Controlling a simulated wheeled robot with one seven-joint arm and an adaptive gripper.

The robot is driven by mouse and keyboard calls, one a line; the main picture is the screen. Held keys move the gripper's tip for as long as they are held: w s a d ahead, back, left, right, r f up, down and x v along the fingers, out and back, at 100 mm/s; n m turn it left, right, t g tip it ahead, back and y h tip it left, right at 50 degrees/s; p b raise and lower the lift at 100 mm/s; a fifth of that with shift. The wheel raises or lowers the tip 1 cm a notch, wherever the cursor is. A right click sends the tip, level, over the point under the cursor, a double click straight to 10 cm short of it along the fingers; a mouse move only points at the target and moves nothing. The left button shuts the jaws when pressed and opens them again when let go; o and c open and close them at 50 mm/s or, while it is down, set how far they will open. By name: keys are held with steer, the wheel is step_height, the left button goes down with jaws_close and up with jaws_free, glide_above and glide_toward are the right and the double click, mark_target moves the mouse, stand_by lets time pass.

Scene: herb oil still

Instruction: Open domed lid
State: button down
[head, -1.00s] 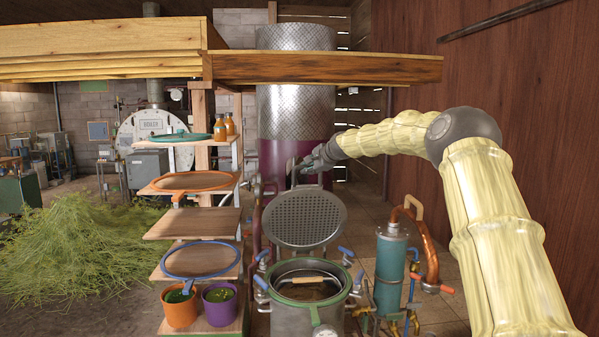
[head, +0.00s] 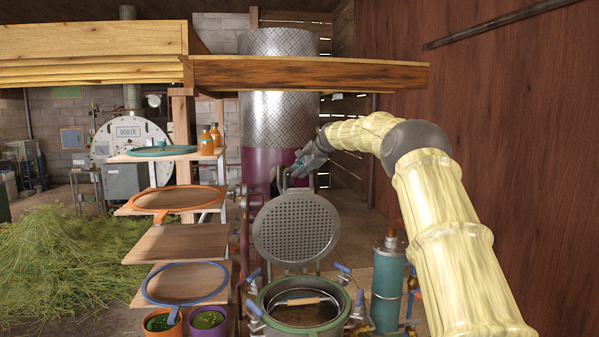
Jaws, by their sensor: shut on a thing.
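The domed lid (head: 297,230) is raised and stands nearly upright behind the open pot (head: 290,331), its perforated grey underside facing me. The pot has a green rim, and a bar with a light wooden grip lies across its mouth. My gripper (head: 297,172) is behind the lid's top edge, shut on what looks like the lid's handle (head: 283,181). The lid partly hides this hold, and the fingertips are small in the view.
A teal cylinder (head: 388,285) with copper piping stands to the right of the pot. A wooden beam (head: 310,74) crosses above my gripper. A tall metal column (head: 279,115) rises behind the lid.

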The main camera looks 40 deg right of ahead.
steer(key=c, duration=1.7)
jaws_free()
steer(key=shift+f, duration=0.1)
steer(key=v, duration=1.2)
